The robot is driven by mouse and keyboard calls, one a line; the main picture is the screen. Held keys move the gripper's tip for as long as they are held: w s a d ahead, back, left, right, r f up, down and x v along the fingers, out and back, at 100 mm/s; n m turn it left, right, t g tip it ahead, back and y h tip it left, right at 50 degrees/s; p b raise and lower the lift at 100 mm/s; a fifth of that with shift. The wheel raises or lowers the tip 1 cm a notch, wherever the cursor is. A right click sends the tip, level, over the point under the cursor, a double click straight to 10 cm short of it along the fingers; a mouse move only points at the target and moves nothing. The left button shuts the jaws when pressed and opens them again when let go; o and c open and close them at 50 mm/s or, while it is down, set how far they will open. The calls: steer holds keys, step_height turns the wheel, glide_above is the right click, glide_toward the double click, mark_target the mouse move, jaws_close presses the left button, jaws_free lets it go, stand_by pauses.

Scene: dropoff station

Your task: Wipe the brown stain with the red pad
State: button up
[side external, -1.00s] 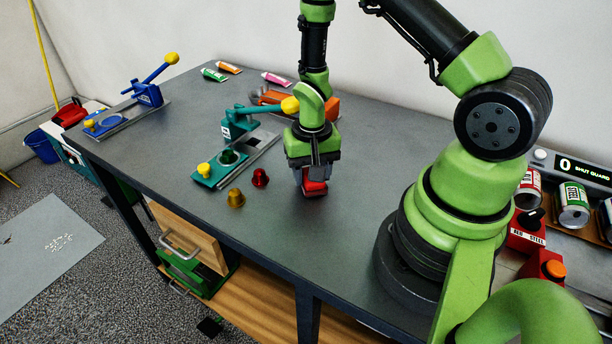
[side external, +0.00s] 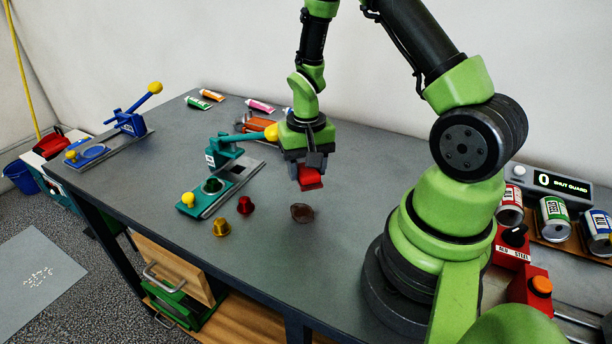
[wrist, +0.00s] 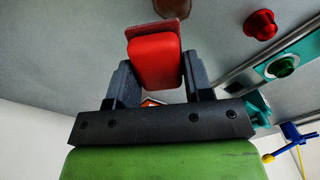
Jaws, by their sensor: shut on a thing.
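The brown stain (side external: 302,213) is a dark round patch on the grey table, in front of my gripper; part of it shows at the top of the wrist view (wrist: 172,8). My gripper (side external: 305,164) is shut on the red pad (side external: 309,179) and holds it above the table, behind the stain and apart from it. In the wrist view, the red pad (wrist: 154,62) sits between both fingers, with a darker, rough layer along its far edge.
A teal lever press (side external: 222,178) stands left of my gripper, with a red knob-like piece (side external: 245,205) and a gold one (side external: 222,227) before it. A blue lever press (side external: 130,123) is farther left. Paint tubes (side external: 260,106) lie behind. Cans (side external: 555,219) stand at the right.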

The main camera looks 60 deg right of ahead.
steer(key=shift+r, duration=1.25)
steer(key=shift+r, duration=0.1)
